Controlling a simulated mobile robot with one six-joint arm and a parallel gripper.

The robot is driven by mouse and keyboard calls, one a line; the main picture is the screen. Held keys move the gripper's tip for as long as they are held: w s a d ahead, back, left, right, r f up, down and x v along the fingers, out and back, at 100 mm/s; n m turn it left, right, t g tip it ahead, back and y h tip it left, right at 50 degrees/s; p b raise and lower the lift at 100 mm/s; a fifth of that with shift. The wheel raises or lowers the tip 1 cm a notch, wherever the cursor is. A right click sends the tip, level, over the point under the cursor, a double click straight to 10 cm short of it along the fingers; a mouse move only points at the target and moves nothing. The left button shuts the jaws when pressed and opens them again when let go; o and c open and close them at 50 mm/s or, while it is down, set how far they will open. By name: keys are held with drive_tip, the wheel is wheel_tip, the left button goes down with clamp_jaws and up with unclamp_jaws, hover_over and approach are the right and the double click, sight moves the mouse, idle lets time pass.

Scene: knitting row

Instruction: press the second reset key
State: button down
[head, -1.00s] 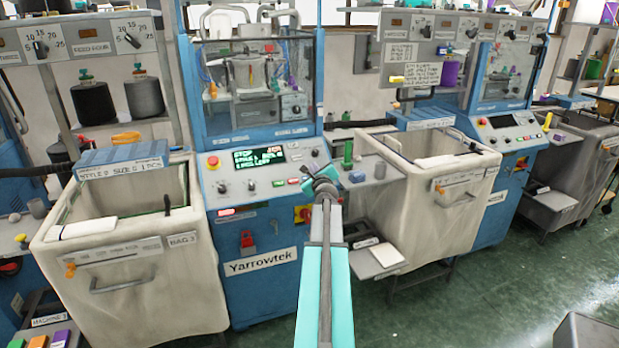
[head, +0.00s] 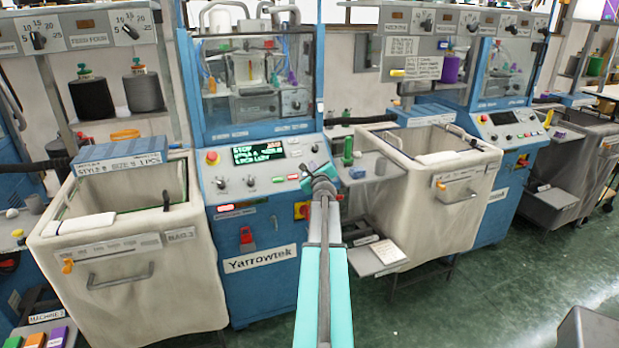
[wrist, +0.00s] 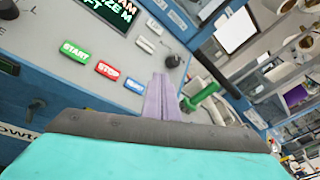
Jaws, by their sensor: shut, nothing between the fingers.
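The near Yarrowtek machine has a grey control panel (head: 228,180) with a lit display (head: 258,153) whose top line reads STOP. In the wrist view a green START key (wrist: 75,51), a red STOP key (wrist: 107,71) and a blue key (wrist: 134,84) stand in a row on the panel. The blue key's lettering is too small to read. My gripper (wrist: 161,86) is shut and empty, its fingertips over the panel just right of the blue key. In the head view my gripper (head: 313,170) hides the panel's right part, including the blue key. I cannot tell whether it touches the panel.
A red emergency button (head: 212,157) sits at the panel's left. A green upright peg (head: 348,150) stands close right of my gripper. Fabric bins (head: 130,275) flank the machine. A second blue machine (head: 507,130) with a dark display stands further right.

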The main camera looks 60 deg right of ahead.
drive_tip(key=shift+w+d+f+b, duration=0.35)
drive_tip(key=shift+w+f+b, duration=0.15)
drive_tip(key=shift+f, duration=0.2)
drive_tip(key=shift+w+d+f+b, duration=0.35)
drive_tip(key=shift+w+f+b, duration=0.1)
drive_tip(key=shift+f, duration=0.3)
drive_tip(key=shift+w+d+f+b, duration=0.4)
drive_tip(key=shift+f+b, duration=0.1)
drive_tip(key=shift+f, duration=0.2)
drive_tip(key=shift+w+f, duration=0.1)
idle(0.6)
drive_tip(key=shift+w+d+f, duration=0.1)
drive_tip(key=shift+w+f, duration=0.1)
drive_tip(key=shift+f, duration=0.05)
drive_tip(key=shift+w+d+f+b, duration=0.1)
drive_tip(key=shift+w+f+b, duration=0.1)
drive_tip(key=shift+f+b, duration=0.15)
idle(1.0)
drive_tip(key=shift+r, duration=0.15)
idle(0.3)
drive_tip(key=shift+s+a+r+p, duration=0.3)
drive_tip(key=shift+s+r+p, duration=0.1)
drive_tip(key=shift+r+p, duration=0.15)
